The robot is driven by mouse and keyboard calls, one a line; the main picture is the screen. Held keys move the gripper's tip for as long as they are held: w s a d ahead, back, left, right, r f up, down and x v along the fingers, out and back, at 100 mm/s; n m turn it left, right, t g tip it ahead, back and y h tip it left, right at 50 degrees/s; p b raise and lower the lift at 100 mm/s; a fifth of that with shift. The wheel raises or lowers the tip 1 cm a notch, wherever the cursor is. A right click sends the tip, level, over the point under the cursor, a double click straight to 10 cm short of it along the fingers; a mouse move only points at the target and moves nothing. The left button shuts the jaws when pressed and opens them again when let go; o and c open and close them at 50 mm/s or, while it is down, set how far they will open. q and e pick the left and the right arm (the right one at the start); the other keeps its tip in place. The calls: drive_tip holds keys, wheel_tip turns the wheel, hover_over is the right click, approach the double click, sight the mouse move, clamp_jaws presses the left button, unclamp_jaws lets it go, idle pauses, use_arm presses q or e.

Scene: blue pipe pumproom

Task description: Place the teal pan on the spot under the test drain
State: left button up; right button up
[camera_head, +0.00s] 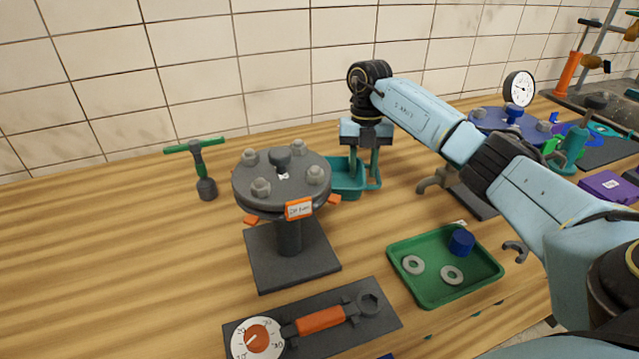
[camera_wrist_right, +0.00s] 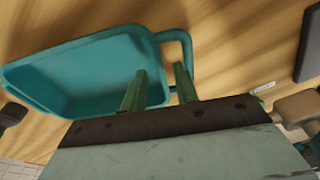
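The teal pan (camera_head: 346,178) sits on the wooden bench behind the grey flanged stand, which hides part of it. In the right wrist view the pan (camera_wrist_right: 85,75) shows its hollow inside and a loop handle (camera_wrist_right: 178,35) on its right side. My right gripper (camera_head: 364,158) points down at the pan's handle side. Its fingers (camera_wrist_right: 158,88) are apart, one before the pan's rim and one over the handle's outer bar. Contact is unclear. A grey-brown spout (camera_head: 436,180), possibly the test drain, is right of the pan. No marked spot shows clearly. My left gripper is out of view.
The flanged stand (camera_head: 290,235) is front-left of the pan. A green tray (camera_head: 430,297) holds washers and a blue cap. A torque wrench (camera_head: 325,318) lies in front, and a green T-handle tool (camera_head: 200,170) stands left. A blue flange with a gauge (camera_head: 519,90) is at right.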

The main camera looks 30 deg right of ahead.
drive_tip(key=shift+f, duration=0.4)
drive_tip(key=shift+c, duration=0.3)
clamp_jaws()
